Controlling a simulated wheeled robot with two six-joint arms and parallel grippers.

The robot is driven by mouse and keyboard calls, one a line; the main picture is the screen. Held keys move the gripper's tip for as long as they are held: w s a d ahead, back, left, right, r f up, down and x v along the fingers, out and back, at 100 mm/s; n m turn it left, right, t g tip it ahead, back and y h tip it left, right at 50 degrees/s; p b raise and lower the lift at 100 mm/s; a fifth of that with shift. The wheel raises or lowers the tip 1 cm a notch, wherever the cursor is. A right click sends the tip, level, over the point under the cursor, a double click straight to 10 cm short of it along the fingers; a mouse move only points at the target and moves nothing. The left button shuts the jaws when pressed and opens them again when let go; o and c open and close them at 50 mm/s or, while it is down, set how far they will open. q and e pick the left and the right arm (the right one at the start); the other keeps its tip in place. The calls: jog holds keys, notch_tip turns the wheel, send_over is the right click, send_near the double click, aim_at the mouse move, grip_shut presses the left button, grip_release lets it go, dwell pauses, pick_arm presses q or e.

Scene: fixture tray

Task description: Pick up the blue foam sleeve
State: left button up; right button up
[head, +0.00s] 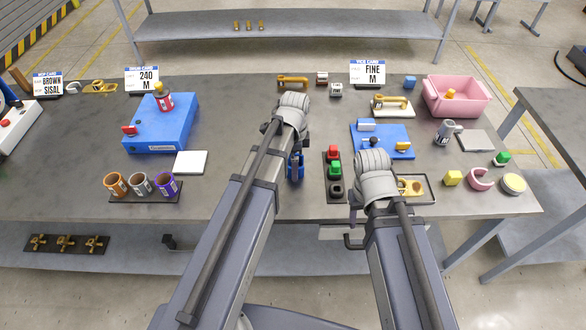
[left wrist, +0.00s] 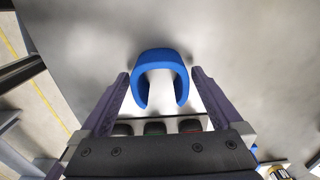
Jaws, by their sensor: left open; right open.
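The blue foam sleeve (left wrist: 160,60) is a thick C-shaped ring in the left wrist view, its opening facing my left gripper (left wrist: 160,76). My left gripper is open, one dark finger on each side of the sleeve, with small gaps between. In the head view the blue sleeve (head: 295,166) shows beside my left arm, partly hidden by it. My right gripper (head: 353,238) is open near the table's front edge, largely hidden by my right arm.
A dark tray (head: 326,186) with red, green and black pieces stands just right of the sleeve. A blue fixture (head: 400,145), a pink bin (head: 480,110) and a small tray (head: 425,186) lie farther right. A blue box (head: 180,130) stands left. The table left of my left arm is partly clear.

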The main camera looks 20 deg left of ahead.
pick_arm(q)
jog(key=shift+c, duration=0.2)
jog(key=c, duration=0.8)
jog(key=shift+r, duration=0.15)
notch_tip(320, 180, up, 10)
jog(key=p, duration=1)
